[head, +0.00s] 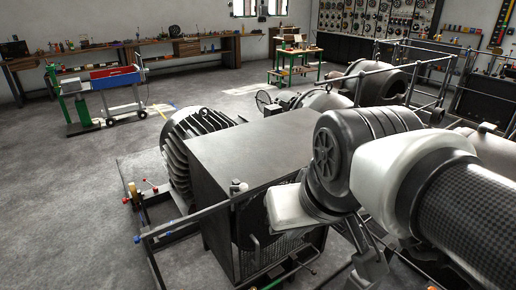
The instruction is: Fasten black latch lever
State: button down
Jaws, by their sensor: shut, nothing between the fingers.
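A large dark box-shaped cabinet (240,150) stands in the middle foreground, with a mesh panel (280,250) low on its front. A small lever-like part (254,245) shows on the front; I cannot tell whether it is the black latch lever or how it is set. A small grey knob-like fitting (238,186) sits at the top front edge. My arm comes in from the right. My gripper (292,207) shows as a pale body in front of the cabinet's right part. It is shut and holds nothing. Its fingertips are hard to make out, and my wrist hides part of the cabinet front.
A finned motor (197,140) adjoins the cabinet's left side. Dark rails (190,222) run around the machine's front. Larger round machines (375,82) and railings stand behind my arm. Clear grey floor (70,200) lies to the left, with a green and red trolley (115,77) farther back.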

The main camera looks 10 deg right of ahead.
aim_at(314, 272)
jog(key=z, duration=0.75)
jog(key=u, duration=1.45)
jog(key=z, duration=1.25)
jog(key=u, duration=1.2)
jog(key=k+l+z, duration=0.1)
jog(key=z, duration=0.25)
jog(key=k+l+z, duration=0.1)
jog(key=z, duration=0.2)
jog(key=k+l+z, duration=0.15)
jog(key=z, duration=0.2)
